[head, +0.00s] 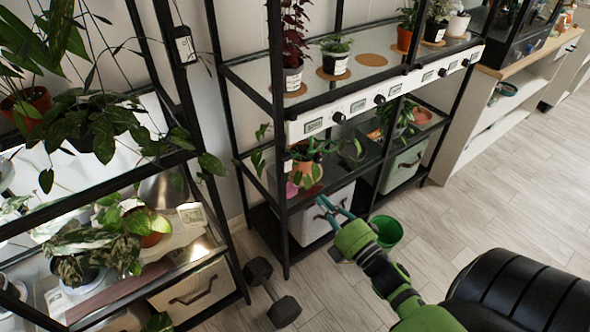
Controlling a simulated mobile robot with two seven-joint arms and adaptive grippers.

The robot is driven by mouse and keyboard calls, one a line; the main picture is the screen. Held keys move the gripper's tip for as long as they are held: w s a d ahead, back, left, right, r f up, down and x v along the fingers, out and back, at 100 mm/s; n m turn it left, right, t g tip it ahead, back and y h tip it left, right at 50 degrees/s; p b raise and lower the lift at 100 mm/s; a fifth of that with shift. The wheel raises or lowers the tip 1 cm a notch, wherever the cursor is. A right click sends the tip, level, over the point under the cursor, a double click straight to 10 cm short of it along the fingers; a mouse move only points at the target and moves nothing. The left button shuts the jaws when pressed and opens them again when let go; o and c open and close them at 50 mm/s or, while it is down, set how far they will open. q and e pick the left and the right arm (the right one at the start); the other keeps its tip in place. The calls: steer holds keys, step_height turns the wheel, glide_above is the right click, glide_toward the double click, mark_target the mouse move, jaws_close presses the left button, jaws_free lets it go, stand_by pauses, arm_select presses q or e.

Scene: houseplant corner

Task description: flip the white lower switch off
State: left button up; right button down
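My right gripper (331,207) is at the end of the green arm coming in from the lower right. Its two teal fingers are apart, with nothing visible between them. It is in front of the middle rack, near the white drawer at the bottom. A small black box (184,45) with a pale face is fixed to the left rack's post; it may carry switches, but it is too small to tell. A white strip (361,101) with black knobs and small displays runs along the middle rack. I cannot make out a white lower switch or its position. My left gripper is out of view.
Potted plants fill the left rack, and several stand on the middle rack (278,180). A dumbbell (271,293) lies on the floor between the racks. A green bucket (386,231) stands by my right arm. Wood floor (500,215) is clear to the right.

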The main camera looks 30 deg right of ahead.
glide_toward(286, 160)
steer(key=w, duration=0.2)
steer(key=w+p, duration=0.1)
steer(key=w, duration=0.2)
steer(key=shift+r, duration=0.2)
steer(key=shift+w, duration=0.55)
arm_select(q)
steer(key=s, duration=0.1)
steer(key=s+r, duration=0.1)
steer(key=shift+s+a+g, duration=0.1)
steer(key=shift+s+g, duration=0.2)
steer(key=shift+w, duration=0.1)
